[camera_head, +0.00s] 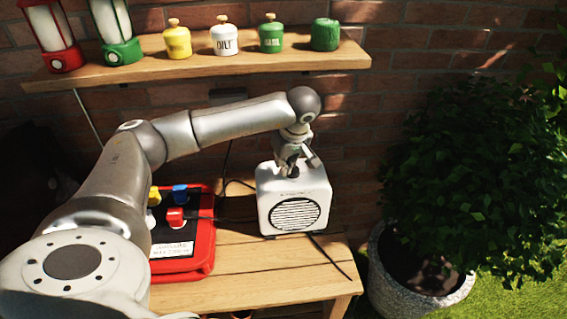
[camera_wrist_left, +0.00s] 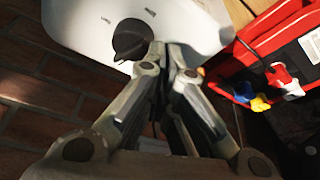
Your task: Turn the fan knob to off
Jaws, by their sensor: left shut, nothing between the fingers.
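The white fan (camera_head: 294,210), a box with a round grille, stands on the wooden table. Its dark round knob (camera_wrist_left: 132,38) shows on the white top in the left wrist view, with small markings beside it. The knob is hidden behind my gripper in the head view. My left gripper (camera_head: 290,168) reaches down to the top of the fan. In the left wrist view its fingers (camera_wrist_left: 168,55) are shut and empty, right beside the knob. I cannot tell whether they touch it. My right gripper is not in view.
A red case (camera_head: 205,250) with coloured plugs sits left of the fan, with cables running near it. A wooden shelf (camera_head: 205,65) with lanterns and canisters hangs above my arm. A potted bush (camera_head: 470,180) stands on the right. The table front (camera_head: 260,270) is clear.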

